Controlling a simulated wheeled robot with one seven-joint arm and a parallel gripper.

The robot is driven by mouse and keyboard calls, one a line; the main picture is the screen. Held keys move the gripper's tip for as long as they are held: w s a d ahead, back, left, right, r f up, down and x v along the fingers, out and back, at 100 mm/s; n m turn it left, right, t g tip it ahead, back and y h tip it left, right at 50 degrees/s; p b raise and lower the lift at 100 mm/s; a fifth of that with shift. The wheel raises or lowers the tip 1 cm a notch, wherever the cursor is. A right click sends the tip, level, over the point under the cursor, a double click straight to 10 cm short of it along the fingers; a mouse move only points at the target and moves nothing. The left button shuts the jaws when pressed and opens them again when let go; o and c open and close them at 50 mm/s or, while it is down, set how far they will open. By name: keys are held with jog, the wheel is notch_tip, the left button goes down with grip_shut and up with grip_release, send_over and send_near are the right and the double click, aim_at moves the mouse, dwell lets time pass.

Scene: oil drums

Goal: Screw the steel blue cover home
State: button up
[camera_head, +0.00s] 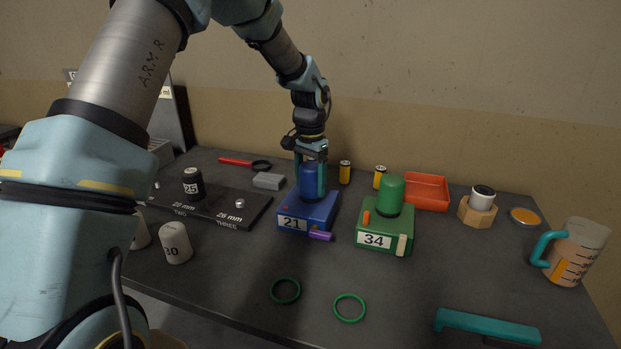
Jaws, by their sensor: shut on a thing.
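The steel blue cover (312,188) is a blue cylinder upright on top of the blue box marked 21 (307,212). My gripper (312,182) points straight down from above, with its teal fingers on either side of the cover, shut on it. The cover's lower edge meets the box top. I cannot tell how far its thread is engaged. A purple piece (321,235) shows at the blue box's front right edge.
A green box marked 34 (384,236) with a green cover (390,190) stands close on the right. An orange tray (427,192) and yellow cells (345,172) are behind. A dark plate (225,209) lies left. Green rings (285,291) lie in front. A measuring jug (578,252) stands right.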

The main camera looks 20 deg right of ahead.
jog(key=o, duration=1.6)
jog(key=shift+c, duration=0.2)
